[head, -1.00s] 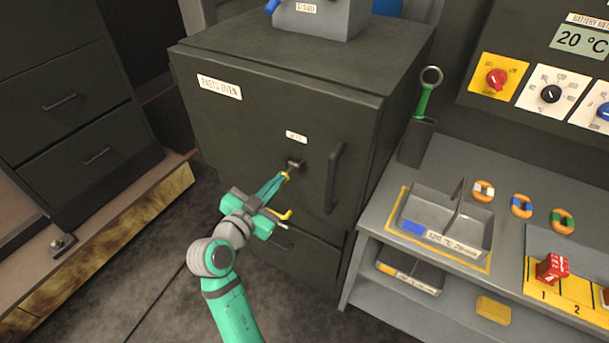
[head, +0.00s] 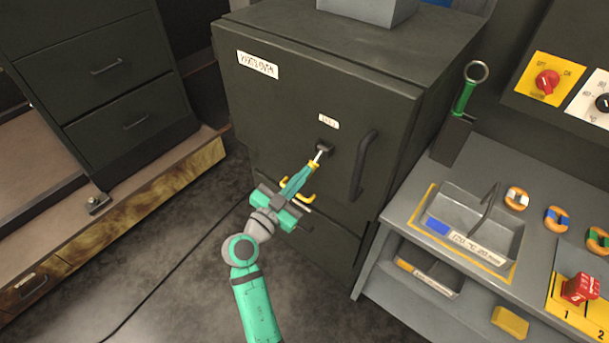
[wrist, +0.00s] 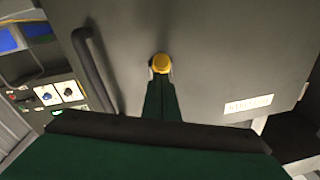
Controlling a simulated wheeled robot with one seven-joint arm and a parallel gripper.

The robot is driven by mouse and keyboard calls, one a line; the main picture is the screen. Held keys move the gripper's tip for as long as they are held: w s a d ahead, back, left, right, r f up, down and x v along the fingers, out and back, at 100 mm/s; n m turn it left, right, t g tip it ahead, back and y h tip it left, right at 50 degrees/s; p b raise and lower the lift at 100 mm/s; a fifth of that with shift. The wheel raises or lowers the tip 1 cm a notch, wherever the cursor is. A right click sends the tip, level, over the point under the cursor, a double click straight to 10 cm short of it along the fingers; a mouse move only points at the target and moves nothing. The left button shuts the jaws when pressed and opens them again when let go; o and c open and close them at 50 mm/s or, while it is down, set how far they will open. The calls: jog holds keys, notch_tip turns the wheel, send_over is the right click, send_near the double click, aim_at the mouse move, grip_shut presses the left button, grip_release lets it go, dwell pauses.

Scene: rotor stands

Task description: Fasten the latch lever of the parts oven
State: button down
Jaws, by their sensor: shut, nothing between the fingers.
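The parts oven (head: 290,110) is a dark cabinet with its door shut against the body. A small dark latch block (head: 325,147) sits on the door beneath a white label. The latch lever (head: 319,156) shows as a short pale shaft running down and left from the block to a yellow end. In the wrist view the yellow knob (wrist: 160,63) is seen nearly end-on, right at my fingertips. My gripper (head: 309,170) is shut and empty, its teal fingers pointing up at the knob. I cannot tell whether they touch it. The fingers partly hide the knob's underside.
A vertical door handle (head: 362,165) stands right of the latch. A grey bench (head: 400,225) with a tray (head: 470,255) is to the right. A drawer cabinet (head: 100,85) and low wooden-edged bench are left. Open floor lies between.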

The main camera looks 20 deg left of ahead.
jog(key=shift+d+f, duration=0.1)
jog(key=shift+f, duration=0.7)
jog(key=s+a+r, duration=0.2)
jog(key=s, duration=0.9)
jog(key=shift+s+a, duration=0.2)
jog(key=shift+a, duration=0.1)
jog(key=shift+r, duration=0.1)
